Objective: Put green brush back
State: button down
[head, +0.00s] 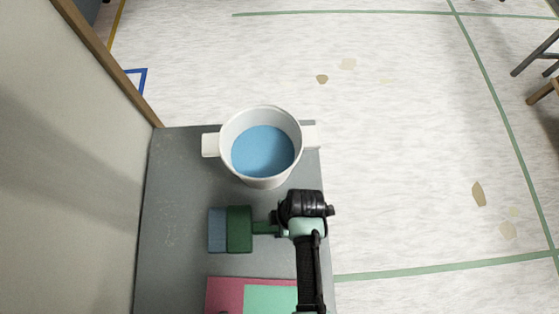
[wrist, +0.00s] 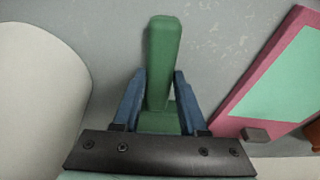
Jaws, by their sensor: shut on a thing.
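The green brush (head: 239,229) has a wide green head with blue bristles on its left side in the head view. Its handle points right into my gripper (head: 279,229), which is shut on it. In the wrist view the green brush (wrist: 163,60) stands between the two blue fingers of my gripper (wrist: 159,85). The brush is over the grey table (head: 180,185); I cannot tell whether it touches the top. The bristles are hidden in the wrist view.
A white two-handled pot (head: 262,178) with blue liquid stands just behind the brush. A pink and green board (head: 225,293) lies at the table's front. A wall (head: 65,170) borders the table on the left. Bare tabletop shows left of the brush, open floor to the right.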

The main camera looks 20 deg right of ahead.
jog(key=shift+c, duration=2.2)
grip_release()
